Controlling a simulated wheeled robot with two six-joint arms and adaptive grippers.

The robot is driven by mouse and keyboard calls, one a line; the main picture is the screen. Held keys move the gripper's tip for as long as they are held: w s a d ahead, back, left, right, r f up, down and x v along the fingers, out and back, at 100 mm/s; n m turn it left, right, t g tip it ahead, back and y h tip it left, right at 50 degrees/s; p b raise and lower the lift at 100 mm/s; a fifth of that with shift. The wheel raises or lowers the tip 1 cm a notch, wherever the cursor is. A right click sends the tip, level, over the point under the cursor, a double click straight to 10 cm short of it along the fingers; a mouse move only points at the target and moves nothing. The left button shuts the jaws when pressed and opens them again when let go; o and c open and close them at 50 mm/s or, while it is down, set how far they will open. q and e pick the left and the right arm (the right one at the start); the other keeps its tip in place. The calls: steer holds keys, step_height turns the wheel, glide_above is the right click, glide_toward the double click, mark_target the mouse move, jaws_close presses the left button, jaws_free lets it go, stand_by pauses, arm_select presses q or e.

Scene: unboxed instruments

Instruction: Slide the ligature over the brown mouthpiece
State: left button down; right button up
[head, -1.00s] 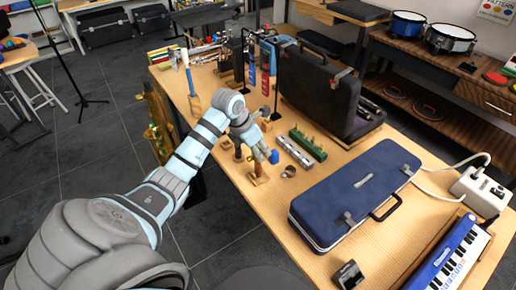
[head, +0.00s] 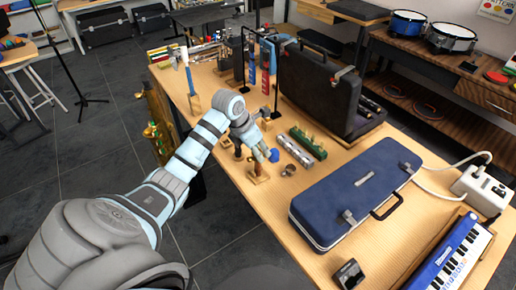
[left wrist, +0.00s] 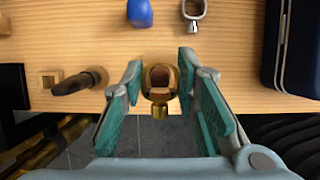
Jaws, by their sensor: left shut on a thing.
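My left gripper (left wrist: 160,75) points down at the table, its two teal finger pads shut on a small brass ring, the ligature (left wrist: 158,97). A small screw piece sticks out on the ring's near side. The brown mouthpiece (left wrist: 160,76) shows through the ring, seen end-on, on a wooden stand. I cannot tell how far the ring sits down around it. In the head view the left gripper (head: 262,153) is just above that wooden stand (head: 258,178), and the ring is too small to make out. My right gripper is not in view.
A dark mouthpiece (left wrist: 78,83) on another wooden stand (left wrist: 49,80) is to the left. A blue cap (left wrist: 140,12) and a silver ring (left wrist: 193,10) lie close by. A blue case (head: 355,195) and open black case (head: 318,90) take up the right and back.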

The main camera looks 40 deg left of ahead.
arm_select(q)
steer(key=shift+f+b, duration=1.9)
steer(key=shift+f, duration=0.6)
stand_by(0.6)
stand_by(0.4)
steer(key=c, duration=1.2)
jaws_free()
steer(key=shift+r, duration=0.1)
steer(key=shift+c, duration=0.2)
steer(key=p+v, duration=0.6)
